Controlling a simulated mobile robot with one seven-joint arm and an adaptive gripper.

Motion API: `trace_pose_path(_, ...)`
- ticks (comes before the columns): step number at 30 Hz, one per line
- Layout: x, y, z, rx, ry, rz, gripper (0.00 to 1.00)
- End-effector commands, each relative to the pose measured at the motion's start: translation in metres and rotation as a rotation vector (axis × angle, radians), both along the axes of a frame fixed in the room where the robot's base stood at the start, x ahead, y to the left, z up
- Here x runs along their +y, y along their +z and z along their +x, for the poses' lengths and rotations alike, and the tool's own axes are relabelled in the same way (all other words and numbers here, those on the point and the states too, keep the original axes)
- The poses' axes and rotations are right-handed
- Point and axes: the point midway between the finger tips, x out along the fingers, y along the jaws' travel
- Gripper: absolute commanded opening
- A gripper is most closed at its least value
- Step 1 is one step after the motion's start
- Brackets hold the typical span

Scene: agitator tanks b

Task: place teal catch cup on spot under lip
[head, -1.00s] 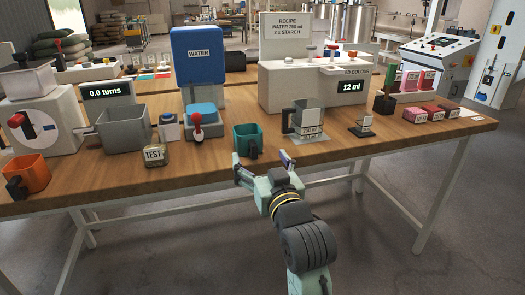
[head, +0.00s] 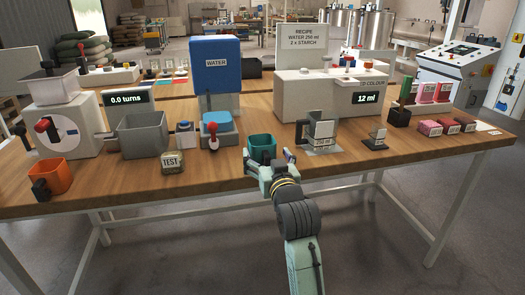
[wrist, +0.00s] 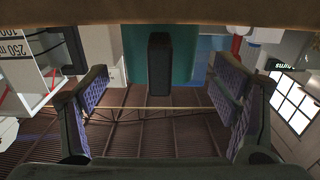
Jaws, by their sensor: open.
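The teal catch cup (head: 263,147) stands upright near the front edge of the wooden table in the head view. My gripper (head: 270,163) is open at the cup's near side, low by the tabletop. In the wrist view the teal cup wall (wrist: 190,55) fills the upper middle, with its dark handle (wrist: 159,65) pointing toward me. My open gripper (wrist: 160,97) has one finger on each side of the handle, with gaps to both. The gripper partly hides the cup in the head view. I cannot make out which place is the spot under the lip.
A grey 250 ml jug (head: 319,131) stands close right of the cup. A red-handled device (head: 214,131) is to its left, with a TEST block (head: 172,162), grey bin (head: 143,135) and orange cup (head: 50,178) farther left. The blue WATER tank (head: 216,66) is behind.

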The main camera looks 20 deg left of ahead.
Motion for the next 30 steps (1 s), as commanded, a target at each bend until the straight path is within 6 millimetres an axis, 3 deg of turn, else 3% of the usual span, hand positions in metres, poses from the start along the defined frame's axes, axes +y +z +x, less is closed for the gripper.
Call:
trace_pose_path(8, 0.0017, 0.0, 0.0022, -0.001, 0.0, 0.001, 0.8)
trace_pose_path(30, 0.0013, 0.0, 0.0021, -0.001, 0.0, 0.001, 0.31)
